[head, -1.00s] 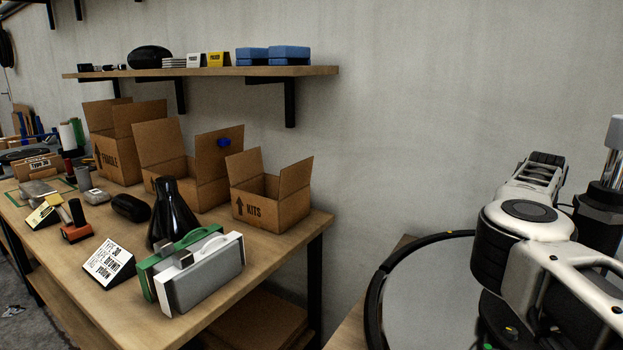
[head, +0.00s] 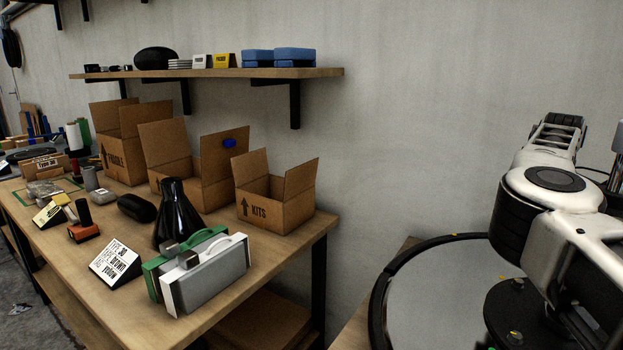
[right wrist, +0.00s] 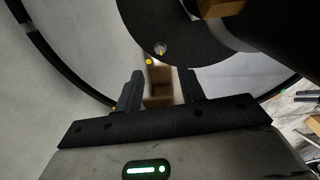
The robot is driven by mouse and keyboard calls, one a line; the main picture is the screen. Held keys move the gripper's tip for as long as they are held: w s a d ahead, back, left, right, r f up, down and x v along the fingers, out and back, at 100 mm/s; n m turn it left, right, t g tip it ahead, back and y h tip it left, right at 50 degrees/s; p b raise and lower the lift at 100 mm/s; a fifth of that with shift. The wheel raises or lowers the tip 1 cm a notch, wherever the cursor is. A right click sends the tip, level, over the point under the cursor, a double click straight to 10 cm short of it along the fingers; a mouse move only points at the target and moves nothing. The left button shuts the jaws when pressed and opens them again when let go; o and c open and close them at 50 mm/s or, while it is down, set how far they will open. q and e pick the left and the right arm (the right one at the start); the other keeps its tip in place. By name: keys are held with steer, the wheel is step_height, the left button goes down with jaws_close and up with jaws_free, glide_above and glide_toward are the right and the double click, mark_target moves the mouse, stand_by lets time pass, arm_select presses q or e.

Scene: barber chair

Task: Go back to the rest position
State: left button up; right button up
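My right arm (head: 545,200) stands at the right side of the head view, over a round black-rimmed grey surface (head: 425,290). Its gripper cannot be made out there. In the right wrist view my right gripper (right wrist: 161,85) has its two fingers apart, with nothing held between them. A brownish patch shows behind the gap, too unclear to name. My left gripper is in neither view.
A wooden workbench (head: 265,262) at left carries open cardboard boxes, including the KITS box (head: 275,205), a black flask-shaped object (head: 176,215) and a white-and-green case (head: 205,280). A wall shelf (head: 215,73) hangs above. Bare wall fills the middle.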

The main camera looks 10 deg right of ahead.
step_height(320, 180, up, 9)
steer(key=p, duration=0.1)
glide_above(519, 281)
step_height(519, 281, down, 16)
steer(key=shift+f+b, duration=0.25)
steer(key=shift+b, duration=0.6)
steer(key=shift+f+n, duration=0.2)
steer(key=shift+n, duration=0.2)
steer(key=n, duration=0.3)
steer(key=shift+n, duration=0.4)
steer(key=n, duration=0.3)
steer(key=shift+n, duration=0.4)
steer(key=n, duration=0.9)
steer(key=shift+p, duration=0.3)
